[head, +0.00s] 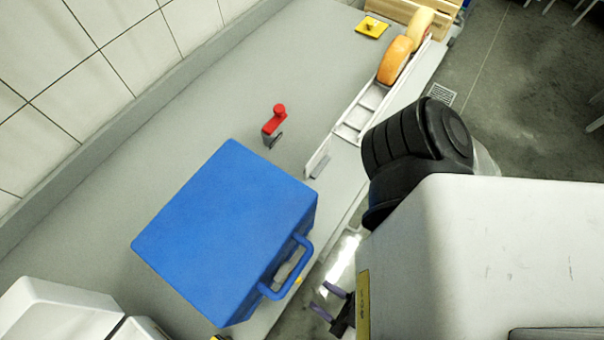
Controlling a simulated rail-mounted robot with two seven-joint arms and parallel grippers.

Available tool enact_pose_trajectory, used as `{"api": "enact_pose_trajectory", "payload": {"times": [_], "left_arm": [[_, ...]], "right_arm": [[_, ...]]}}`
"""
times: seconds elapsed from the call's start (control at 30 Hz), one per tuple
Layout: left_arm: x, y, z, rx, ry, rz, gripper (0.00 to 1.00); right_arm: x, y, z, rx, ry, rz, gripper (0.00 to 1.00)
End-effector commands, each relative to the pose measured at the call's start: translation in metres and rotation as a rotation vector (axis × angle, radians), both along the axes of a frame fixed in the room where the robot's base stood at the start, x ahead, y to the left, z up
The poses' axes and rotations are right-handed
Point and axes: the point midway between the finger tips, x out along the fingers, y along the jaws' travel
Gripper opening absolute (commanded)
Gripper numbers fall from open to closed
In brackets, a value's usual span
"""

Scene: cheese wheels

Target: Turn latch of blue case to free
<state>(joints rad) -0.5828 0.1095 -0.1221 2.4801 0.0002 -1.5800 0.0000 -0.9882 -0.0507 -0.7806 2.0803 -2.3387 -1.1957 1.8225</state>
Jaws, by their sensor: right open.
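The blue case (225,220) lies closed on the grey counter, with its handle (298,262) on the side facing the counter's front edge. A small yellow part (298,282) shows beside the handle and may be the latch; its turn position is too small to tell. My right gripper (319,297) is open and empty, just off the handle side of the case, with its two fingers pointing toward it. A gap shows between the fingers and the case.
A red-topped clamp-like object (274,122) stands behind the case. A white rack (362,115) with orange cheese wheels (395,60) runs along the counter's front edge. A yellow square piece (371,27) lies farther back. A tiled wall (90,75) bounds the left.

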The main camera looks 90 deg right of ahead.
Motion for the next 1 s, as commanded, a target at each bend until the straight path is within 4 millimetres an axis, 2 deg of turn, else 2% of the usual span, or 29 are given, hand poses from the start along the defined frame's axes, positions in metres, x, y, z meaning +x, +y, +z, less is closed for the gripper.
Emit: {"api": "enact_pose_trajectory", "payload": {"times": [0.2, 0.4, 0.87, 1.0], "left_arm": [[0.0, 0.001, 0.003, 0.003, -0.001, -0.001, 0.43], [0.001, 0.003, 0.004, 0.01, -0.002, -0.005, 0.43], [0.001, 0.005, 0.005, 0.017, -0.003, -0.008, 0.43], [0.001, 0.004, 0.005, 0.014, -0.003, -0.006, 0.43]], "right_arm": [[0.031, -0.019, 0.001, 0.0, -0.002, -0.003, 0.4], [0.048, -0.028, 0.001, -0.001, -0.002, -0.002, 0.4], [0.055, -0.033, 0.0, -0.001, 0.0, 0.0, 0.4], [0.055, -0.033, 0.0, -0.001, 0.0, 0.0, 0.3]]}}
